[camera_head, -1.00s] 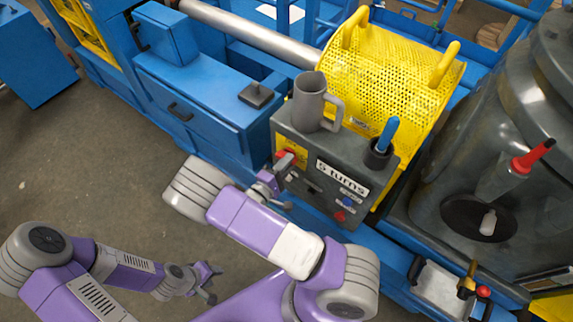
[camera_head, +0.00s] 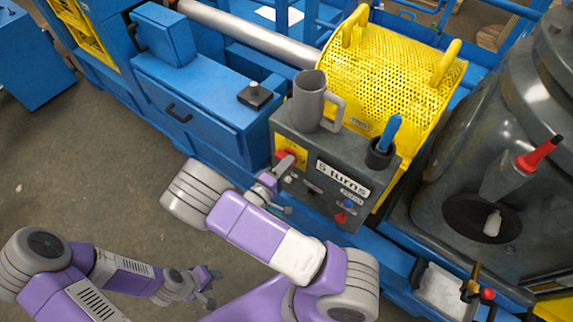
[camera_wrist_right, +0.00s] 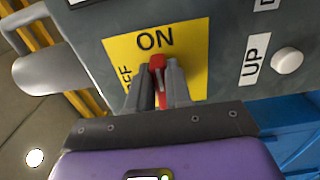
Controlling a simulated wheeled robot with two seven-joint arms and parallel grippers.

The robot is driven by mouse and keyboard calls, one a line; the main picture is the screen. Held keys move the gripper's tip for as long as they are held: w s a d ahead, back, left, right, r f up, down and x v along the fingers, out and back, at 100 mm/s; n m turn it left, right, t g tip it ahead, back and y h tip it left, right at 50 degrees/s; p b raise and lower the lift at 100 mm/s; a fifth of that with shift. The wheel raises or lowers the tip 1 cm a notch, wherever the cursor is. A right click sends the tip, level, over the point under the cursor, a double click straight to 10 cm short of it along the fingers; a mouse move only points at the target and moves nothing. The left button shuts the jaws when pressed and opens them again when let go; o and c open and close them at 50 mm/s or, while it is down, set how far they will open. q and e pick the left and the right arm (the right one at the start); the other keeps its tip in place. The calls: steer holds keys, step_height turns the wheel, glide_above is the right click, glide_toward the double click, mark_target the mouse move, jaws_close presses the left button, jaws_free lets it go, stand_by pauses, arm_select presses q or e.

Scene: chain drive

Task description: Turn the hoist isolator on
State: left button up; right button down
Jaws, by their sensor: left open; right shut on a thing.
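The hoist isolator is a red handle (camera_wrist_right: 157,66) on a yellow plate (camera_wrist_right: 193,55) marked ON at the top and OFF, partly hidden, at the left. Its visible end points up at the ON word. My right gripper (camera_wrist_right: 161,84) is shut on the handle, one finger on each side. In the head view the yellow plate (camera_head: 293,148) sits on the left of the grey control box's front, with my right gripper (camera_head: 277,171) at it. My left gripper (camera_head: 208,286) is open and empty, low and away from the box.
A white UP button (camera_wrist_right: 287,60) is right of the plate. A yellow mesh guard (camera_head: 390,70) is behind. Open floor (camera_head: 110,170) lies left.

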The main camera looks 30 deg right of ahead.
steer(key=c, duration=1)
jaws_free()
steer(key=shift+d, duration=0.15)
steer(key=shift+c, duration=0.2)
steer(key=p+v, duration=0.1)
steer(key=v, duration=0.6)
steer(key=shift+a, duration=0.3)
